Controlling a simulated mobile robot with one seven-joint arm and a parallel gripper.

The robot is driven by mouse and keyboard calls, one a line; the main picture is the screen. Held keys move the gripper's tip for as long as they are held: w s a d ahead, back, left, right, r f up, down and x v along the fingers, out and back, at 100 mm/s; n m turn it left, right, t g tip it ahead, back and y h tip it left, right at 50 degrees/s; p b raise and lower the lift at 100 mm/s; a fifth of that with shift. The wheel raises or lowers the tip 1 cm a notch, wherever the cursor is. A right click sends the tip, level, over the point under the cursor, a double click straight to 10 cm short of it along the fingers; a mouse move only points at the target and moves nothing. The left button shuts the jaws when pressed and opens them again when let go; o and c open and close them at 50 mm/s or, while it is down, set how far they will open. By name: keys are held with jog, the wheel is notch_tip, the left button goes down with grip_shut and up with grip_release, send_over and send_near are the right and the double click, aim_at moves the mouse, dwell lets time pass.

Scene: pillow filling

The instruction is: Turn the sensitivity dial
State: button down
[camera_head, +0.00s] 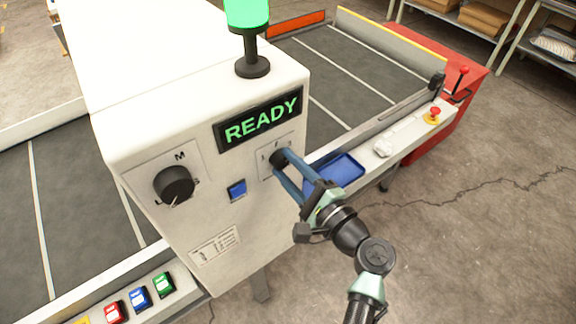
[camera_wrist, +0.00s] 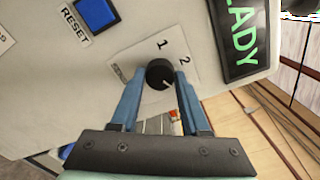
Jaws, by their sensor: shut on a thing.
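A small black dial (camera_head: 279,157) sits on a light label plate on the white machine's front panel, below and right of the READY display. In the wrist view the dial (camera_wrist: 160,74) shows a pale pointer line, with the numbers 1 and 2 printed beside it. My gripper (camera_head: 283,164) has its blue fingers on either side of the dial, shut on it. In the wrist view the gripper (camera_wrist: 160,82) fingers flank the knob. A larger black dial (camera_head: 174,184) marked M is on the panel's left.
A blue button (camera_head: 237,189) is left of my gripper; the wrist view shows it labelled RESET. The READY display (camera_head: 258,120) is lit green. A blue tray (camera_head: 335,172) is behind my gripper. A red-topped button (camera_head: 433,114) stands on the rail.

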jog(key=shift+f+b, duration=0.1)
jog(key=shift+b, duration=0.2)
jog(key=shift+f+n+b, duration=0.15)
jog(key=shift+n+b, duration=0.85)
jog(key=shift+b, duration=0.05)
jog(key=n+b, duration=0.3)
jog(key=b, duration=0.1)
jog(key=shift+f+n, duration=0.1)
jog(key=shift+n, duration=0.2)
jog(key=n+b, duration=0.3)
jog(key=b, duration=0.1)
jog(key=n+b, duration=0.3)
jog(key=shift+r, duration=0.2)
jog(key=shift+b, duration=0.3)
jog(key=shift+r, duration=0.1)
jog(key=shift+c, duration=2)
grip_release()
